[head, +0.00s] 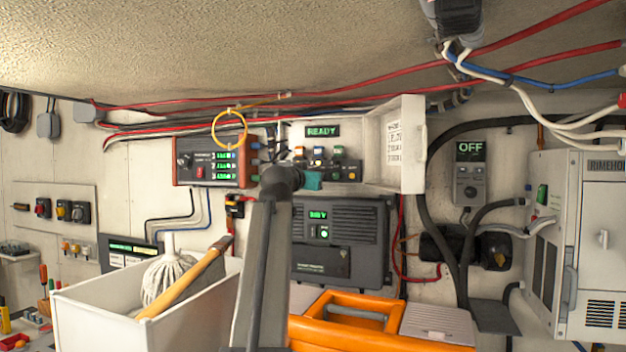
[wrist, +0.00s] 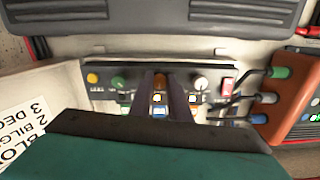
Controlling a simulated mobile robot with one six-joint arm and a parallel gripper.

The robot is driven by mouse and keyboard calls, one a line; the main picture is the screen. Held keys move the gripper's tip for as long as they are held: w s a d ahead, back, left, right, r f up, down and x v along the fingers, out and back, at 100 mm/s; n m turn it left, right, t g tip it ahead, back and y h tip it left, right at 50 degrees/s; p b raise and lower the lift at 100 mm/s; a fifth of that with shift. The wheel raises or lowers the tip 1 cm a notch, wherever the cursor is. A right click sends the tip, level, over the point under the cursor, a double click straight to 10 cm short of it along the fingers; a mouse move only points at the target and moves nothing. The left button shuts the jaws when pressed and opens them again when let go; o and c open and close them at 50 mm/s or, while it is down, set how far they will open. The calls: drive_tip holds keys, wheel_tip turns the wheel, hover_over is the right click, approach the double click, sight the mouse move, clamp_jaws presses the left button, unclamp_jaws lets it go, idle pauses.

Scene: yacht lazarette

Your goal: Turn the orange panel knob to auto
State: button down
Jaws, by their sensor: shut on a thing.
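The orange panel knob (wrist: 160,84) is in the middle of the control panel's knob row in the wrist view. My gripper (wrist: 161,77) has its two dark fingers on either side of the knob and is shut on it. The fingers cover the knob's sides, and I cannot read its pointer or the markings around it. Small lit tiles show below the knob between the fingers. In the head view, my wrist and teal gripper body hide part of the panel (head: 349,173), and the knob cannot be made out there.
An open white door (head: 407,145) stands to the right. A red-ended box (head: 210,169) is left. A READY display (head: 322,132) is above.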

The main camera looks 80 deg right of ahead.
drive_tip(key=shift+s+f+n, duration=0.1)
drive_tip(key=shift+n, duration=0.5)
drive_tip(key=c, duration=1.7)
unclamp_jaws()
drive_tip(key=shift+o, duration=0.2)
drive_tip(key=shift+a, duration=0.1)
drive_tip(key=w+a+b, duration=0.2)
drive_tip(key=a+b, duration=0.1)
drive_tip(key=a, duration=1)
drive_tip(key=shift+w+a, duration=0.2)
drive_tip(key=shift+w, duration=0.15)
